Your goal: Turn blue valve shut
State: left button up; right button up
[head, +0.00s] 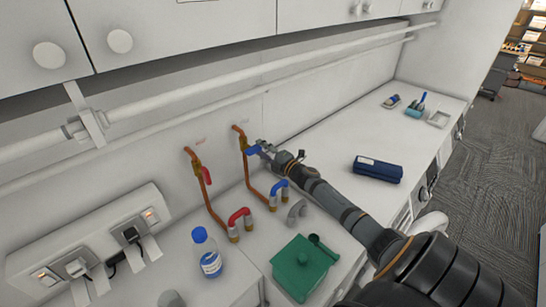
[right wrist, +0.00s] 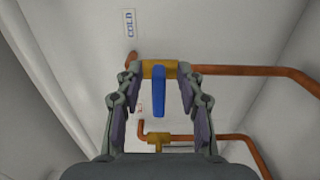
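The blue valve has a blue lever (head: 253,150) on a brass body (right wrist: 159,69) in a copper pipe (head: 248,180) on the back wall. In the right wrist view the blue lever (right wrist: 159,95) sticks out across the pipe's run. My right gripper (head: 264,149) reaches the valve in the head view. Its fingers in the wrist view (right wrist: 159,105) stand apart on either side of the lever, with a gap on both sides. A "COLD" label (right wrist: 129,23) sits beside the pipe. My left gripper is not in view.
A second copper pipe with a red lever (head: 206,175) runs to the left. Red (head: 239,216) and blue (head: 279,188) bent fittings stand below. A blue-capped bottle (head: 207,254), green box (head: 302,266) and dark blue case (head: 378,169) are on the counter. Sockets (head: 95,245) line the left.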

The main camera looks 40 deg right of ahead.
jog(key=s, duration=1)
jog(key=shift+s+d, duration=0.2)
jog(key=shift+d, duration=0.2)
